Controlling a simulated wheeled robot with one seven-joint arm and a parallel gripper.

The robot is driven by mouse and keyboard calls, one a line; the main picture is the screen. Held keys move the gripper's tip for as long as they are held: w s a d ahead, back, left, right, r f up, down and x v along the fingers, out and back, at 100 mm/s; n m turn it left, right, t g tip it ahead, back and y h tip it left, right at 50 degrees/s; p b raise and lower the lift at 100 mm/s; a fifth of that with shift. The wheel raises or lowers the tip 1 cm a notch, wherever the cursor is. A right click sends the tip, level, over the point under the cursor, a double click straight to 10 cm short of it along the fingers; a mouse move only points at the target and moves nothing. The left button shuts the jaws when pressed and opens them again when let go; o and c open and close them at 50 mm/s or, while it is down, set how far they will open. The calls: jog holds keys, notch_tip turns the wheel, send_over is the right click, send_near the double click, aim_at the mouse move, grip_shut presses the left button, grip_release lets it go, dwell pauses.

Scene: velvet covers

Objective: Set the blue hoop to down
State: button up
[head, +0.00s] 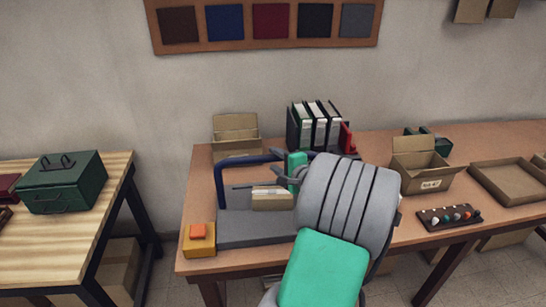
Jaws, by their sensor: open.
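The blue hoop (220,187) is a dark blue bar on a grey base plate (255,236). Its left leg stands upright and its top bar runs right, raised above the plate. Its right end is hidden behind my gripper and arm. My gripper (283,169) is open at the right end of the top bar, with its dark fingers pointing left. I cannot tell whether the fingers touch the bar. A small tan box-like piece (271,200) sits on the plate below the raised bar.
A yellow block with an orange top (198,236) sits at the plate's left. Behind stand an open carton (236,140) and binders (318,125). Right are another carton (420,170), a knobbed strip (449,217) and a tray (510,180). A green toolbox (62,183) is on the left table.

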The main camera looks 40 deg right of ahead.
jog(key=shift+x, duration=1.15)
grip_shut()
dwell(0.5)
